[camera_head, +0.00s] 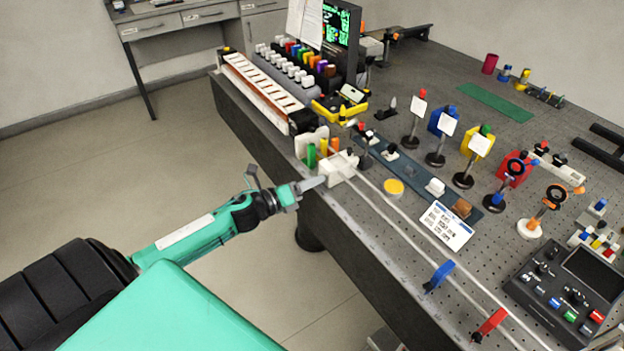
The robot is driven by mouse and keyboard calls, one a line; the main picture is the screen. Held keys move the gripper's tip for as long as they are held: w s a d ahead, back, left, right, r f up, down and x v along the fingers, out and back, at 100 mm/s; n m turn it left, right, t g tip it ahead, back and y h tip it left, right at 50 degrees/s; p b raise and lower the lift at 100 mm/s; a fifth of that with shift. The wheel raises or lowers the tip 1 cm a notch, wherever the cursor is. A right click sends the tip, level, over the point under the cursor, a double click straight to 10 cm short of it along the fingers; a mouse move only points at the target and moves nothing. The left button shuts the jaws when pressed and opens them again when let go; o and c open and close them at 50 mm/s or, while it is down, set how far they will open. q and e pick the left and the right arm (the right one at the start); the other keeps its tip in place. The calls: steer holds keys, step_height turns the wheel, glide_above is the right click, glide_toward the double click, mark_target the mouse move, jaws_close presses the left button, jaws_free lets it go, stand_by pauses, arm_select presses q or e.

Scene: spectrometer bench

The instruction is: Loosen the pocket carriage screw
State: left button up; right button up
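My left gripper (316,183) reaches in from the left at the bench's near edge. Its grey tip is close to a white block (340,168) at the far end of a pair of pale rails (405,235); I cannot tell whether they touch. The block may be the pocket carriage, but no label shows this. The screw cannot be made out at this size. I cannot tell whether the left gripper's fingers are apart or closed. My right gripper is out of view.
Green and orange pieces stand beside the block. A blue clip (440,275) and a red clip (490,324) sit along the rails. Open floor lies left.

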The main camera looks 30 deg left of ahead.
arm_select(q)
steer(key=shift+w+d, duration=0.1)
steer(key=shift+w, duration=0.15)
steer(key=shift+c, duration=0.3)
jaws_close()
steer(key=shift+n, duration=0.3)
steer(key=n+p, duration=0.8)
steer(key=n, duration=1.3)
steer(key=shift+f+p, duration=0.1)
steer(key=shift+p, duration=0.25)
